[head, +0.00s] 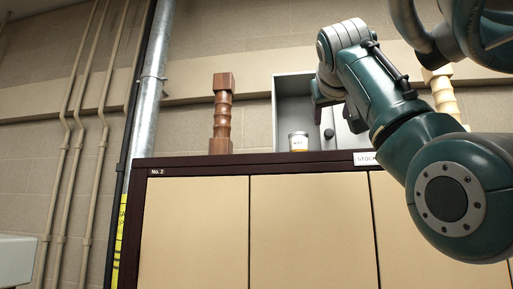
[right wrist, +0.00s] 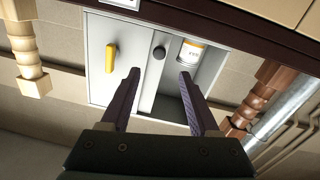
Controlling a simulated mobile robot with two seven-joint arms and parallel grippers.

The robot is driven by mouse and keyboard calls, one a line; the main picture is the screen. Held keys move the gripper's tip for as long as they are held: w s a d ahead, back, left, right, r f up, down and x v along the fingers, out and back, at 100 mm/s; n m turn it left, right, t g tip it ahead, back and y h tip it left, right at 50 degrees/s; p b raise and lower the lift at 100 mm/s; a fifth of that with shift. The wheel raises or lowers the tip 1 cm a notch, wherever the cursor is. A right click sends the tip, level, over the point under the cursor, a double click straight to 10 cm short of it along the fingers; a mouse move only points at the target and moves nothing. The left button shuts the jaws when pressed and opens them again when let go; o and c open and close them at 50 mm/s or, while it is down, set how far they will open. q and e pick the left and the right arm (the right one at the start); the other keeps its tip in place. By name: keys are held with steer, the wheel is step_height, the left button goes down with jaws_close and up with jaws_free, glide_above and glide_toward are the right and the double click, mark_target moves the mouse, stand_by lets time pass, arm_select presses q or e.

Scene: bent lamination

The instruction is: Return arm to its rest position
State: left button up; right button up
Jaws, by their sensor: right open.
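My right arm comes in from the right in the head view, with its right gripper (head: 322,98) in front of a grey metal box (head: 291,90) on top of the cabinet. In the right wrist view, the gripper (right wrist: 158,75) is open, with two dark fingers apart and nothing between them. A small white jar with an orange band (head: 298,141) stands at the box's open side; it also shows in the right wrist view (right wrist: 191,51), beyond the fingers. My left gripper is not in view.
A turned brown wooden post (head: 221,115) stands left of the box, and a pale one (head: 443,92) stands right of it. The box has a dark round knob (right wrist: 159,52) and a yellow handle (right wrist: 111,57). A metal pipe (head: 149,90) runs up the wall at left.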

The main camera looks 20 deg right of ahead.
stand_by(0.3)
steer(key=s+a+f+n+g+y, duration=0.1)
steer(key=s+a+f+n+y, duration=0.1)
steer(key=f, duration=1)
steer(key=s+a+f+n+g+y, duration=0.1)
steer(key=a+f+g+y, duration=0.15)
steer(key=f, duration=0.95)
steer(key=s+a+f+n+g+y, duration=0.1)
steer(key=s+a+f+n, duration=0.15)
steer(key=f, duration=0.85)
steer(key=s+a+f+g+y, duration=0.1)
steer(key=s+a+f+g, duration=0.1)
steer(key=s+f, duration=0.45)
steer(key=s+a+f+g+y, duration=0.1)
steer(key=s+a+f+y, duration=0.15)
steer(key=s+f, duration=0.45)
steer(key=s+a+f+g, duration=0.2)
steer(key=s+f, duration=0.1)
steer(key=s, duration=0.5)
steer(key=s+a+f+n+g+y, duration=0.1)
steer(key=s+a+f+g, duration=0.1)
steer(key=s, duration=0.5)
steer(key=shift+s+a+f, duration=0.2)
steer(key=shift+s+f, duration=0.15)
steer(key=shift+f, duration=0.05)
